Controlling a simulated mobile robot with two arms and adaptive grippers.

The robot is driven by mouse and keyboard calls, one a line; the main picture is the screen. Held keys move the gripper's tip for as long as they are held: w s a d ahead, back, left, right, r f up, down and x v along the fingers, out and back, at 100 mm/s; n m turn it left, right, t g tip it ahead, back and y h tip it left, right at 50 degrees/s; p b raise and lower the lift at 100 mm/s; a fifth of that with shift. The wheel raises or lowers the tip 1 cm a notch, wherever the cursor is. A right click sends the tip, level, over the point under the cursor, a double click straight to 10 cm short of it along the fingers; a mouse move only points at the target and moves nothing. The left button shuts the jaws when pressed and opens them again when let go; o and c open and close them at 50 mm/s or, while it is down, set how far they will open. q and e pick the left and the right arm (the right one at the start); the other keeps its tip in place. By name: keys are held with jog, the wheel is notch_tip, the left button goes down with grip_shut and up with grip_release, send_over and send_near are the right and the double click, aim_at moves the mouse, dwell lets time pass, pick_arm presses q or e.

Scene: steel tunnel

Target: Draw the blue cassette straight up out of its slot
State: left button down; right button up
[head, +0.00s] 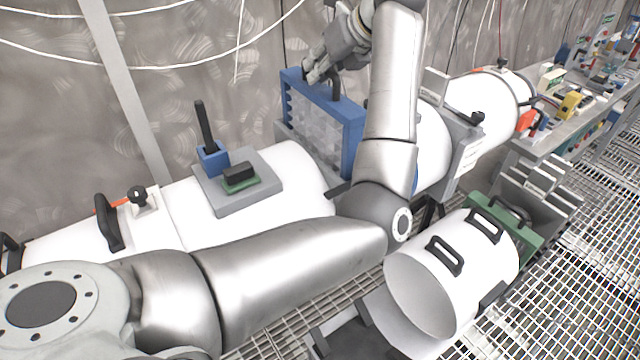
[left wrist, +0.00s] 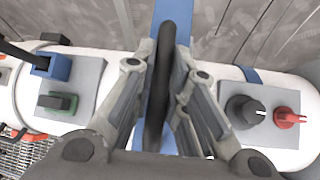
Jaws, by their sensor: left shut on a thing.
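The blue cassette (head: 350,125), a blue frame around a grey patterned panel, stands upright between the white pipe sections. Its lower part is hidden behind the pipe and my arm, so I cannot tell how deep it sits in its slot. My left gripper (head: 318,74) is at the cassette's top and is shut on its black handle. In the left wrist view the fingers (left wrist: 160,95) close from both sides on the dark handle (left wrist: 166,50), with the cassette's blue top edge (left wrist: 168,10) beneath. My right gripper is not in view.
The white pipe (head: 300,165) carries a grey plate (head: 217,205) with a blue block and black post beside the cassette. A black knob and a red knob (left wrist: 286,117) sit on the other side. An open white cylinder (head: 405,275) lies in front. A cluttered bench (head: 560,128) stands at right.

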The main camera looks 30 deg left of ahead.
pick_arm(q)
jog(key=shift+r+p, duration=2.25)
jog(key=shift+r, duration=1.45)
